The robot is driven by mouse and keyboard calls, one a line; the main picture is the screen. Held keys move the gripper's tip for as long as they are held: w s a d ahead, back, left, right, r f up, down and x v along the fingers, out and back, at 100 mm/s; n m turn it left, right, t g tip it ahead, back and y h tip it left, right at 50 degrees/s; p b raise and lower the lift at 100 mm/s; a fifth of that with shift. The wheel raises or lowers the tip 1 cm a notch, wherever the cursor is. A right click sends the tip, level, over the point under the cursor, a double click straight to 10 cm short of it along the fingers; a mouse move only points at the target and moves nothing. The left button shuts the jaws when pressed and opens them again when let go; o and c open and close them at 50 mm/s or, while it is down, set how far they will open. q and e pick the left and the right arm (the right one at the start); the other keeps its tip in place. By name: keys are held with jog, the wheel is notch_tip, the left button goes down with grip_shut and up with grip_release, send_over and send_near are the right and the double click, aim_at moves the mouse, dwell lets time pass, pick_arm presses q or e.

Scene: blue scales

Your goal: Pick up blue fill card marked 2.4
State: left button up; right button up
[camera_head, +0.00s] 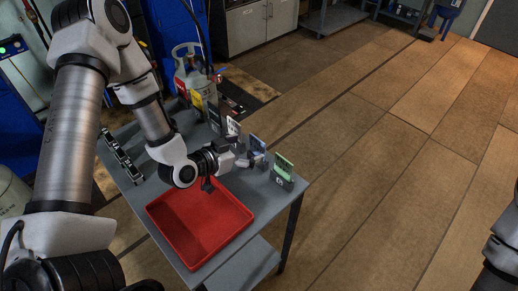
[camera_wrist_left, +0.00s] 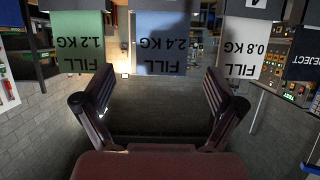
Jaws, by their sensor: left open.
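The blue fill card marked 2.4 KG (camera_wrist_left: 160,42) is upside down in the left wrist view, at the top middle. In the head view the blue card (camera_head: 257,144) stands in a holder near the table's far right edge, partly hidden by my gripper. My left gripper (camera_head: 243,156) is just left of it. In the left wrist view my gripper (camera_wrist_left: 158,98) is open and empty, and the blue card shows beyond the gap between its fingers. No contact shows. My right gripper is out of view.
The green 1.2 KG card (camera_wrist_left: 85,42) and white 0.8 KG card (camera_wrist_left: 242,45) flank the blue one closely. A dark REJECT card (camera_wrist_left: 306,66) stands farther right. The red tray (camera_head: 160,215) is below my left gripper on the grey table (camera_head: 283,208).

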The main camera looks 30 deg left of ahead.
aim_at(257, 144)
pick_arm(q)
jog(key=x, duration=0.5)
jog(key=shift+w+p, duration=0.2)
jog(key=shift+p, duration=0.2)
jog(key=shift+s, duration=0.15)
jog(key=shift+s+a+r, duration=0.1)
jog(key=shift+c, duration=1.3)
jog(key=c, duration=0.8)
jog(key=shift+c, duration=0.2)
